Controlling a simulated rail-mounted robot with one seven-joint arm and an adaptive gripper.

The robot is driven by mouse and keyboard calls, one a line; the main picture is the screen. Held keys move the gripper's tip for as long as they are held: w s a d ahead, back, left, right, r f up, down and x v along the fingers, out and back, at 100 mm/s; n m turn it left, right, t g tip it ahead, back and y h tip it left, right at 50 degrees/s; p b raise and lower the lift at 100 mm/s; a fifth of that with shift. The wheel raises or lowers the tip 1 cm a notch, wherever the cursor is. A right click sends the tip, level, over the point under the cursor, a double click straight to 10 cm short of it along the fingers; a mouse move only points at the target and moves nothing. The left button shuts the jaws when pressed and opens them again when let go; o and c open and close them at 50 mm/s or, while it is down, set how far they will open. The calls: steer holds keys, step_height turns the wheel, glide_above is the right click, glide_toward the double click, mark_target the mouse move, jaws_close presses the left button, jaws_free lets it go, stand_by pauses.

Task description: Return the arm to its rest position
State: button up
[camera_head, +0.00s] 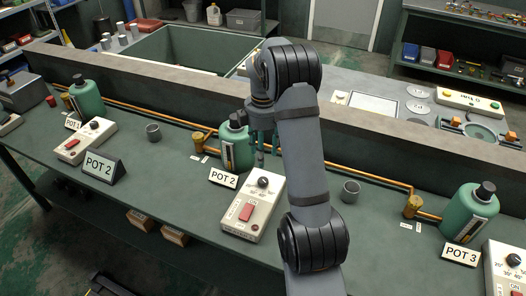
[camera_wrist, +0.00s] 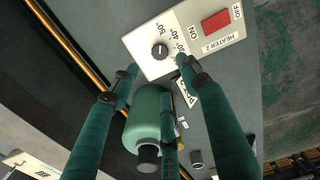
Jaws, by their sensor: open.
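My arm reaches up through the middle of the camera_head view and bends over at the top. My gripper (camera_head: 263,152) points down beside the green POT 2 bottle (camera_head: 232,135), partly in front of it. In the camera_wrist view my gripper (camera_wrist: 158,72) has its dark green fingers spread, with nothing held. The bottle (camera_wrist: 148,115) shows between and beyond the fingers. The HEATER 2 box (camera_head: 252,208), with a black knob and red switch, stands in front of the bottle; it also shows in the wrist view (camera_wrist: 185,38). I cannot tell the gap between fingers and bottle.
A POT 1 bottle (camera_head: 87,97) and heater (camera_head: 85,141) stand left, a POT 3 bottle (camera_head: 470,212) right. Copper pipe (camera_head: 345,170) runs behind the bottles, before a raised dark ledge (camera_head: 400,143). Small grey cups (camera_head: 350,191) and a tented POT 2 sign (camera_head: 98,167) stand on the bench.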

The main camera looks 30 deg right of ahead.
mark_target(263, 180)
steer(key=shift+f, duration=0.1)
stand_by(0.3)
step_height(263, 180, down, 12)
stand_by(0.5)
stand_by(0.3)
